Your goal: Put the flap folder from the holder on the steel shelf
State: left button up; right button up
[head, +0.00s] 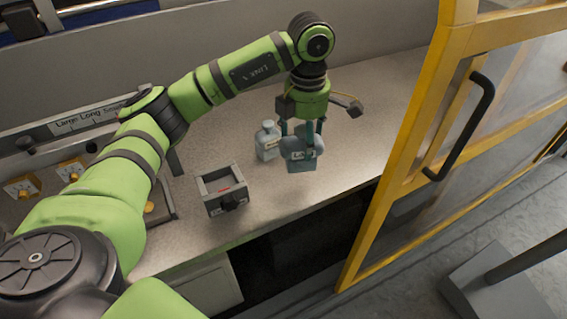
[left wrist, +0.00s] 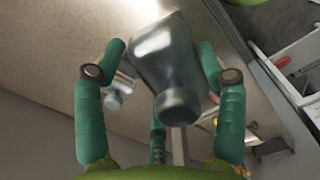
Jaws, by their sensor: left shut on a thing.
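I cannot make out a flap folder or be sure which surface is the steel shelf. My right gripper is not in view.
A second grey-blue bottle (head: 267,141) stands just left of the held one. The light counter (head: 375,95) is clear at the right and back. A yellow-framed door (head: 403,150) with a black handle borders the right. A control panel (head: 45,165) with orange knobs is at left.

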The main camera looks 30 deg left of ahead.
aim_at(301, 150)
pick_arm(q)
jog(key=n, duration=0.2)
jog(key=shift+w+a+r+n, duration=0.2)
jog(key=shift+w+r+n, duration=0.1)
jog(key=shift+w, duration=0.1)
jog(key=shift+a+n, duration=0.1)
jog(key=shift+n, duration=0.3)
jog(key=shift+a+f+p, duration=0.1)
jog(key=shift+f+p, duration=0.2)
jog(key=shift+f, duration=0.05)
notch_tip(301, 150, down, 5)
jog(key=shift+f+p, duration=0.1)
jog(key=shift+p, duration=0.75)
notch_tip(301, 150, down, 4)
jog(key=shift+w+f+p, duration=0.1)
jog(key=shift+p, duration=0.5)
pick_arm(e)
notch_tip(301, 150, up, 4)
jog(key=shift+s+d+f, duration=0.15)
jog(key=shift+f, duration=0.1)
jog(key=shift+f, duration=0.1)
